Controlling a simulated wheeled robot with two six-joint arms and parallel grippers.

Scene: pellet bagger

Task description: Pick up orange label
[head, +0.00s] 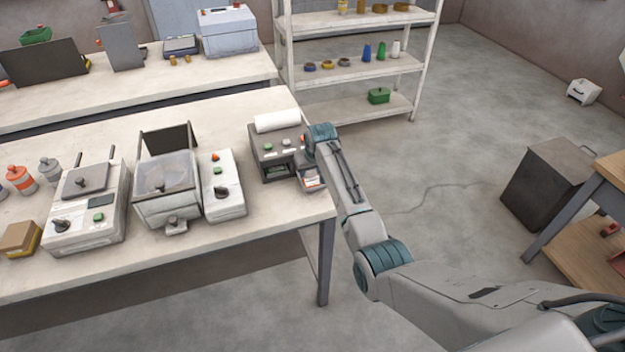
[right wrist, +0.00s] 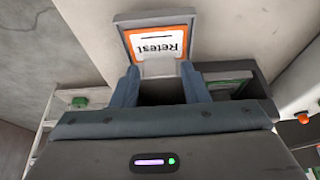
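The orange label (right wrist: 158,43) is a white card with an orange border and the word "Retest", upside down in the right wrist view. It lies on a grey holder at the front of the label printer (head: 268,160), and it shows small in the head view (head: 311,182). My right gripper (right wrist: 158,70) is open, its two blue-grey fingers apart, with the tips just short of the label's near end. Nothing shows gripped between them. In the head view the right wrist hides the fingers and part of the printer. My left gripper is in neither view.
The printer stands near the right end of the white bench (head: 270,218). A white-and-grey machine (head: 224,187) and a clear-lidded box (head: 166,185) stand to its left. A shelf rack (head: 350,72) stands behind. Open floor lies right of the bench.

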